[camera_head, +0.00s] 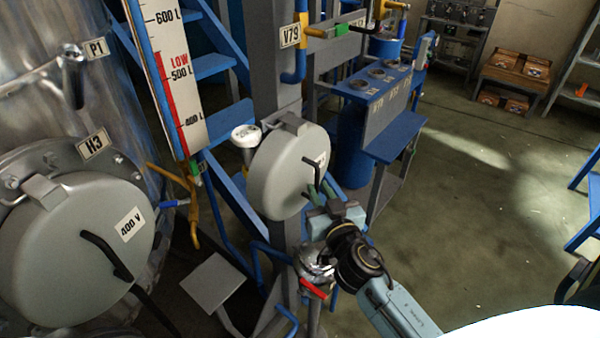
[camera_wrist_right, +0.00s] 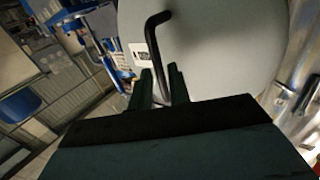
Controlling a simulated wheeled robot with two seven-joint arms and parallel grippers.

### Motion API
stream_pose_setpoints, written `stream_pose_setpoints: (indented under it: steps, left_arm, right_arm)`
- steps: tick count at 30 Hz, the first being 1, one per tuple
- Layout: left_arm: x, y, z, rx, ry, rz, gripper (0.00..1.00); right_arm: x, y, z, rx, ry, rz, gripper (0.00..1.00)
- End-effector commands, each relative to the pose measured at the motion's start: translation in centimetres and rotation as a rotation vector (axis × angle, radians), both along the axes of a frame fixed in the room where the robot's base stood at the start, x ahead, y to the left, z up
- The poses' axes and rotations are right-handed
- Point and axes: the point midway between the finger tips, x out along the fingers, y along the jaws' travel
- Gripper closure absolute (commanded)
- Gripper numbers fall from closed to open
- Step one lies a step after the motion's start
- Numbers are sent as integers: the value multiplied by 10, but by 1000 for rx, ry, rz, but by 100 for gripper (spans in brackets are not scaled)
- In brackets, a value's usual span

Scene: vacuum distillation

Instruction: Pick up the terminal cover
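A round grey cover (camera_head: 279,176) with a bent black handle (camera_head: 318,170) and a small white label sits on the grey column in the middle of the head view. A larger grey cover (camera_head: 75,250) labelled "400 V", also with a black handle, is on the metal tank at left. My right gripper (camera_head: 321,189) is at the middle cover's handle. In the right wrist view, its two green fingers (camera_wrist_right: 161,80) stand apart with the black handle (camera_wrist_right: 153,40) between them, in front of the grey cover (camera_wrist_right: 215,45). Small gaps seem to show beside the handle. My left gripper is out of view.
A valve with a red handle (camera_head: 313,290) lies just below my right gripper. A white-topped gauge (camera_head: 246,135) is close left of the middle cover. A blue console (camera_head: 375,85) stands behind. Open green floor (camera_head: 480,220) lies to the right.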

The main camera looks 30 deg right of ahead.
Motion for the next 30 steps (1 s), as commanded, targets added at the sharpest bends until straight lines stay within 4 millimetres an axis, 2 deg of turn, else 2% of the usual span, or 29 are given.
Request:
stream_pose_setpoints:
  steps: [3,7,14,18,19,30]
  left_arm:
    - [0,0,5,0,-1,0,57]
    - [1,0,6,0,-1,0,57]
    - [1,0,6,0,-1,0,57]
    - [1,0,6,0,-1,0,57]
    - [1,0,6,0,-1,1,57]
    - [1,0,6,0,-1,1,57]
  right_arm:
    - [18,-4,2,0,-1,1,81]
    - [27,-6,1,0,0,0,81]
    - [28,-6,0,1,1,0,81]
    - [28,-6,0,1,1,0,98]
    - [28,-6,0,1,1,0,100]
    - [28,-6,2,1,-3,1,100]
